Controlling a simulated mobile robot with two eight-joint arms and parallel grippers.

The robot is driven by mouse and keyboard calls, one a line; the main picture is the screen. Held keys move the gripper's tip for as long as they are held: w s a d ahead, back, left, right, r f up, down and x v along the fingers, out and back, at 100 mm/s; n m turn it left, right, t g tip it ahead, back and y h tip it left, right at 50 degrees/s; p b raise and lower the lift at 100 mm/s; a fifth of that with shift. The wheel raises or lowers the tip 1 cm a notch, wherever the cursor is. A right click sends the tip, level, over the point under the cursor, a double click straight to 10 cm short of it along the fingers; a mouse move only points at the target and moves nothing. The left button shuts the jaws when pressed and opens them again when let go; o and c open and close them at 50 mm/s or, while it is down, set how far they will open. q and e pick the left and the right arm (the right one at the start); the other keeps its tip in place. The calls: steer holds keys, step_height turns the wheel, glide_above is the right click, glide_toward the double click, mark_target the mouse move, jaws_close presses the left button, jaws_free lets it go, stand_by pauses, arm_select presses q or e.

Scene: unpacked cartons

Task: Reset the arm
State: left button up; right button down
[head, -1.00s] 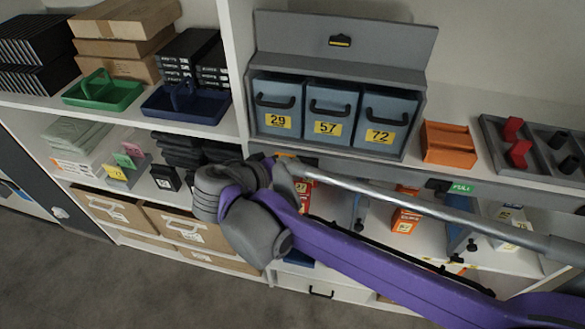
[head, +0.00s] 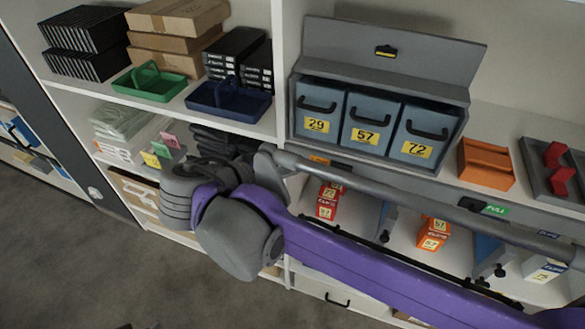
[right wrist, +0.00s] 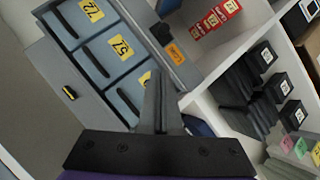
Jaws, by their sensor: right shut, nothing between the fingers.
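My right arm (head: 370,265) is purple and grey. It reaches in from the right of the head view, with its bulky grey joint (head: 240,235) in front of the lower shelves. Its fingertips cannot be made out in the head view. In the right wrist view my right gripper (right wrist: 157,85) is shut and empty, its dark fingers pressed together. Behind it in that view is a grey cabinet with blue-grey drawers marked 29, 57 and 72 (right wrist: 115,48). I cannot tell the gap between fingers and cabinet.
The white shelf unit (head: 282,60) holds the grey cabinet (head: 385,50), a green caddy (head: 150,84), a blue caddy (head: 228,103), an orange bin (head: 486,165) and cardboard boxes (head: 170,50). Small red boxes (head: 328,200) stand lower. Grey floor (head: 80,250) is clear at lower left.

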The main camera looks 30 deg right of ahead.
steer(key=s+a+f+n+t+y, duration=0.1)
steer(key=s+f+y, duration=0.3)
steer(key=f, duration=0.7)
steer(key=s+a+f+n+y, duration=0.1)
steer(key=s+f+n+y, duration=0.1)
steer(key=f+y, duration=0.5)
step_height(320, 180, down, 4)
steer(key=shift+s+a+r+t, duration=0.15)
steer(key=shift+s+a+t, duration=0.2)
steer(key=shift+s, duration=0.5)
steer(key=shift+d, duration=0.15)
